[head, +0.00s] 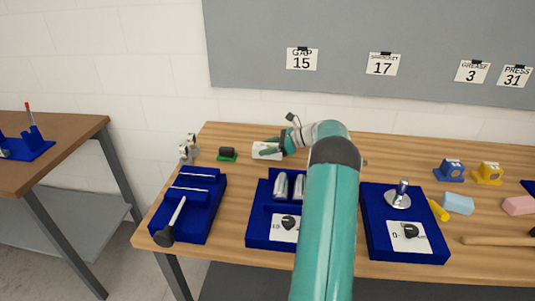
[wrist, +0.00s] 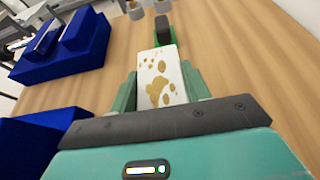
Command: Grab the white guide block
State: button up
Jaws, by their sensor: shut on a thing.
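The white guide block (wrist: 162,68) has tan spots on its top face. In the wrist view it sits between the two green fingers of my gripper (wrist: 160,95), which are shut on its sides. In the head view the white guide block (head: 262,153) lies near the back of the wooden table, and my gripper (head: 270,150) reaches it from the right. The head view is too small to tell whether the block touches the table.
A dark block on a green base (head: 227,154) stands just left of the guide block. Blue trays (head: 190,232) line the table's front, one with metal cylinders (head: 281,186). Small grey parts (head: 188,148) stand at the back left. Blue and yellow blocks (head: 488,173) are at the right.

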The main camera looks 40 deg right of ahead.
jog(key=s+r, duration=0.9)
jog(key=s, duration=0.5)
jog(key=shift+r, duration=0.3)
